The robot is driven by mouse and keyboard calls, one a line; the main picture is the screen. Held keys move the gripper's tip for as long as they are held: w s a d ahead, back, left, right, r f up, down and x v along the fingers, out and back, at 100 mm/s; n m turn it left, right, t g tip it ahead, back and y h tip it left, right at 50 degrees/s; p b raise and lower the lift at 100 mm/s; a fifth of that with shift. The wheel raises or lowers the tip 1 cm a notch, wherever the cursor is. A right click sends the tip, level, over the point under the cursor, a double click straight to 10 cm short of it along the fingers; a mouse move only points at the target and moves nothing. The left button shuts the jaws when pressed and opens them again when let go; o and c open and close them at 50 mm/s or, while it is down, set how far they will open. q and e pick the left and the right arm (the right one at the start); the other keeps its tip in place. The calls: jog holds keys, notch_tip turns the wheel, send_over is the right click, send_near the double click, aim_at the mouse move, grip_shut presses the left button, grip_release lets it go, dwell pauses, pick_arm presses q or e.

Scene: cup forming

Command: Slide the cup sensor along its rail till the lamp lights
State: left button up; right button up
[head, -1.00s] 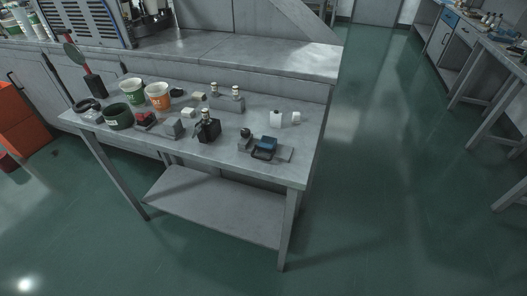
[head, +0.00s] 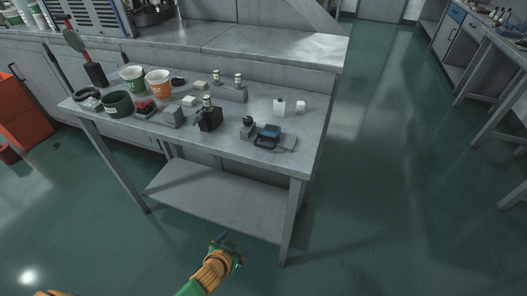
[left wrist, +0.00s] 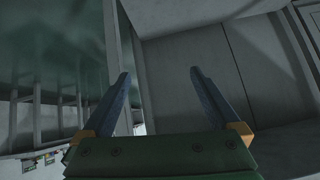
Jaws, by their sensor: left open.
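On the grey table stands a black block with a small light-topped knob (head: 208,118). To its right is a low blue and black device (head: 268,134) on a flat grey plate, beside a small grey block with a dark round knob (head: 248,125). I cannot tell for certain which is the cup sensor, and no lit lamp can be made out. My left gripper (head: 232,240) is low in front of the table, well apart from these things. In the left wrist view its two fingers (left wrist: 160,75) are spread with nothing between them. My right gripper is not seen.
The table (head: 290,160) also holds a green-white cup (head: 132,77), an orange cup (head: 158,83), a dark green ring-like cup (head: 117,104), and two small capped posts on a grey block (head: 233,94). A lower shelf (head: 215,205) lies under it. Floor to the right is clear.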

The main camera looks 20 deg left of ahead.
pick_arm(q)
jog(key=w+d+r+t+b, duration=0.1)
jog(key=w+r+t, duration=0.3)
jog(key=w+r, duration=0.5)
jog(key=n+t+b, duration=0.1)
jog(key=t, duration=0.4)
send_near(263, 147)
jog(key=w, duration=0.3)
jog(key=shift+h, duration=0.4)
jog(key=w, duration=0.7)
jog(key=shift+w+a, duration=0.15)
jog(key=shift+w, duration=0.05)
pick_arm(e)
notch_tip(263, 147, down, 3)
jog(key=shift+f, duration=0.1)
